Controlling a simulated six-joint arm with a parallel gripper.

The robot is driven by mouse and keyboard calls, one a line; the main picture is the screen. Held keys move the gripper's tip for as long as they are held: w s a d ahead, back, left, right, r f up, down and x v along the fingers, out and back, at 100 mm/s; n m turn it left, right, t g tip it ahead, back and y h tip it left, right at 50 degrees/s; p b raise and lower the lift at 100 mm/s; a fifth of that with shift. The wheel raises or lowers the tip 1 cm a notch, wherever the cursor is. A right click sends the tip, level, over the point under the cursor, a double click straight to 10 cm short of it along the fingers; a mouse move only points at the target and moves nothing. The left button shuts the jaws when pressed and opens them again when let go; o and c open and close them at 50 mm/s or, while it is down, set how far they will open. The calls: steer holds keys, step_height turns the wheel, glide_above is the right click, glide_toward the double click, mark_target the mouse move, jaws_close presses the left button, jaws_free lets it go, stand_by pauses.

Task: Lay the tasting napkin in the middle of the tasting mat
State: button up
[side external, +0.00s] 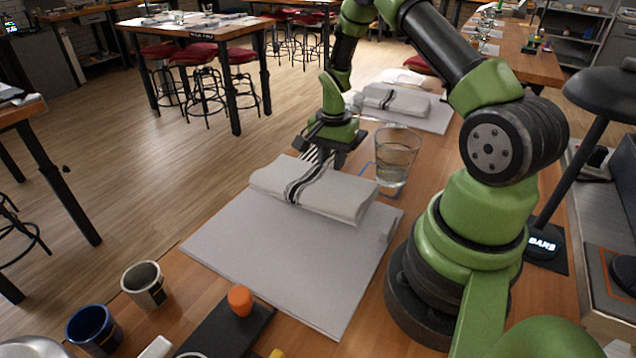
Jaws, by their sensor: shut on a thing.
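The tasting napkin (340,196) is a folded white cloth with dark stripes across its middle. It lies over the far end of the tasting mat (285,257), a large pale grey sheet on the wooden table. The near and middle parts of the mat are bare. My gripper (316,160) is at the napkin's far edge, near the striped band, and is shut on it. The fingertips are partly hidden, and I cannot tell whether the napkin touches the mat or is slightly raised.
A glass of water (396,158) stands close behind the napkin's right end. A second mat with a folded napkin (397,100) lies farther back. In front are a white cup (145,284), a blue cup (93,329) and an orange object (240,300) on a dark board (225,328).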

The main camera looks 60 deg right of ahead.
mark_target(313, 185)
steer(key=shift+m, duration=0.3)
steer(key=shift+s+a, duration=0.2)
steer(key=shift+a, duration=2.2)
steer(key=shift+s+a, duration=0.2)
steer(key=shift+a, duration=2.15)
steer(key=shift+f, duration=0.7)
steer(key=shift+f, duration=0.15)
jaws_close()
steer(key=o, duration=0.9)
jaws_free()
steer(key=shift+o, duration=0.3)
steer(key=shift+r, duration=3.5)
